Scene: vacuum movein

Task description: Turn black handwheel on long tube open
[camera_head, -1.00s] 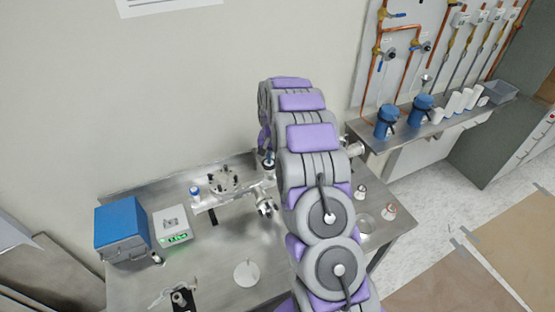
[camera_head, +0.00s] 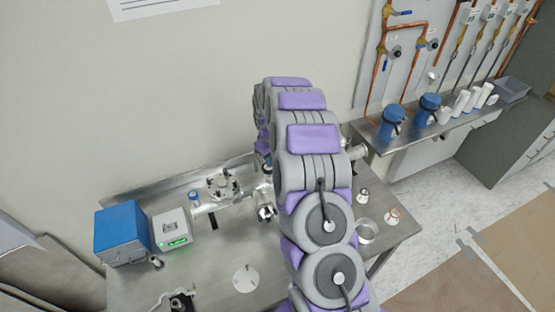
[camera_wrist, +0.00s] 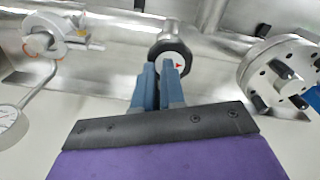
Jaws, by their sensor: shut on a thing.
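The black handwheel (camera_wrist: 172,48) shows in the wrist view at top centre, with a white face and a small red arrow. It sits on the end of a metal neck that joins the long steel tube (camera_wrist: 110,12). My gripper (camera_wrist: 162,70) is shut on the handwheel, its two blue-grey fingers at the wheel's lower edge. In the head view the long tube (camera_head: 232,196) lies over the steel table, and my arm hides the handwheel and my gripper.
A round bolted flange (camera_wrist: 282,75) stands to the right in the wrist view. A clamp fitting (camera_wrist: 55,38) is at the left. In the head view a blue box (camera_head: 122,233) and a scale (camera_head: 171,231) stand on the steel table (camera_head: 215,275), with small jars at its right.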

